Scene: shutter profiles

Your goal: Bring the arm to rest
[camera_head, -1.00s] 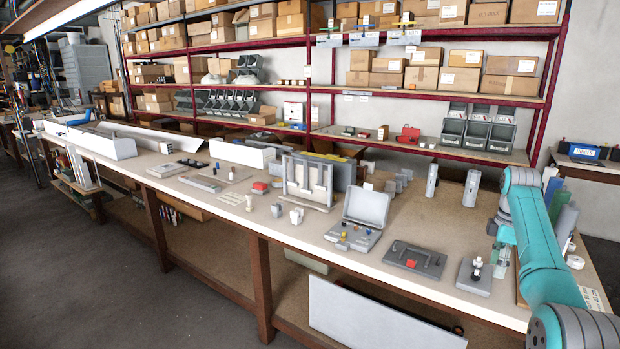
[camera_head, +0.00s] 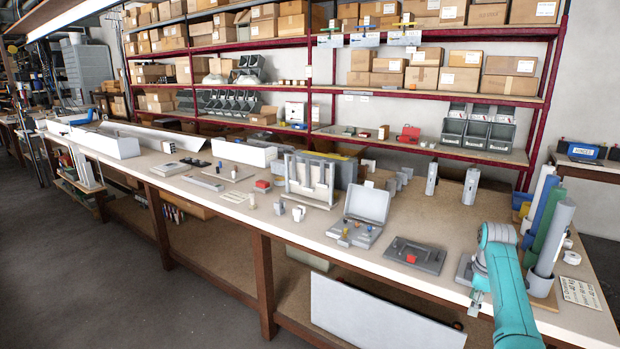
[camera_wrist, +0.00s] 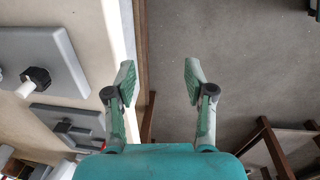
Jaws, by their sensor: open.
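My gripper (camera_wrist: 160,80) is open in the wrist view, with its two green-padded fingers wide apart and nothing between them. Below it there is grey floor, just outside the bench edge. In the head view my gripper (camera_head: 475,303) is small and partly hidden by my arm; it hangs at the front edge of the bench, near the right end. My teal arm (camera_head: 508,290) reaches in from the lower right.
A grey plate with a black and white knob (camera_wrist: 38,76) lies close to the bench edge; my arm partly hides it in the head view. A grey handled plate (camera_head: 415,254), an open grey case (camera_head: 366,206) and upright rolls (camera_head: 556,235) stand nearby. Floor in front is clear.

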